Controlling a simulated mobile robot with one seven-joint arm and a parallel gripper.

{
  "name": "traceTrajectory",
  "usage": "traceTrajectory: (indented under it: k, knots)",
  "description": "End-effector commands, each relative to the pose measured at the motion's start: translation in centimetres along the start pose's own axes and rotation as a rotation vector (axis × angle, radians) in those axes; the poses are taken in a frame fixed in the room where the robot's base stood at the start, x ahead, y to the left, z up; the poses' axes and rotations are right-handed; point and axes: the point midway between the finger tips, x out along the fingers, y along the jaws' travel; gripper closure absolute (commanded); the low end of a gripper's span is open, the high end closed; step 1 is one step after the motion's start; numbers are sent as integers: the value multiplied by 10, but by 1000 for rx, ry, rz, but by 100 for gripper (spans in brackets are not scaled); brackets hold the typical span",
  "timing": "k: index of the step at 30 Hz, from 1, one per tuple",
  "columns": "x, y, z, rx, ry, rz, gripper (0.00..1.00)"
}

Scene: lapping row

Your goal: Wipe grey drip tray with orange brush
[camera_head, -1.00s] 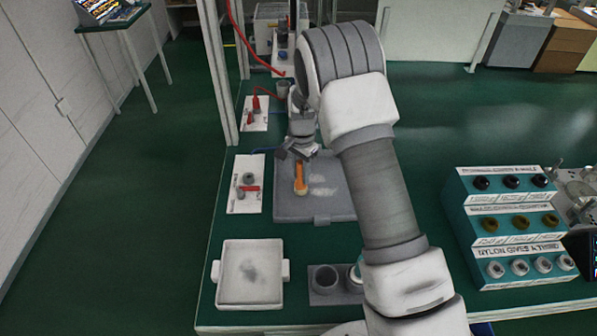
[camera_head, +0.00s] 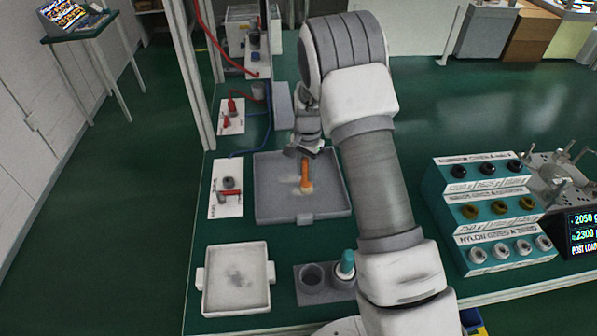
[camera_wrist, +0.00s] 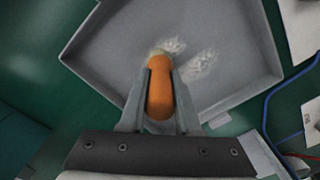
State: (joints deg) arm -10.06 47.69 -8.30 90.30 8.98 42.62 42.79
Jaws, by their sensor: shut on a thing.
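The grey drip tray (camera_head: 270,210) lies on the green bench, with a raised rim and a front tab. The orange brush (camera_head: 306,172) stands over its middle, bristle end down at the tray floor. My gripper (camera_head: 304,154) is shut on the brush handle. In the wrist view, the gripper (camera_wrist: 160,100) has a finger on each side of the orange brush (camera_wrist: 159,75). Pale whitish smears (camera_wrist: 202,63) mark the grey tray floor (camera_wrist: 115,55) just beyond and right of the brush. Whether the bristles touch the floor is hard to tell.
A white tray (camera_head: 212,300) with a grey smudge stands at the front left. Beside it, a grey two-well holder (camera_head: 311,295) has a teal-handled brush (camera_head: 346,264) in its right well. A white card with fittings (camera_head: 226,204) lies left of the drip tray. A teal stepped rack (camera_head: 440,205) stands right.

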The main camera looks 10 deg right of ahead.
Motion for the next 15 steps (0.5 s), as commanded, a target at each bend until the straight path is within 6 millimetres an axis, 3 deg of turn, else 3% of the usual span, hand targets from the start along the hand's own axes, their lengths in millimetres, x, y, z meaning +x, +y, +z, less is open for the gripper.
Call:
traceTrajectory:
  k: [15]
  knots:
    - [1,24,-24,2,0,0,100]
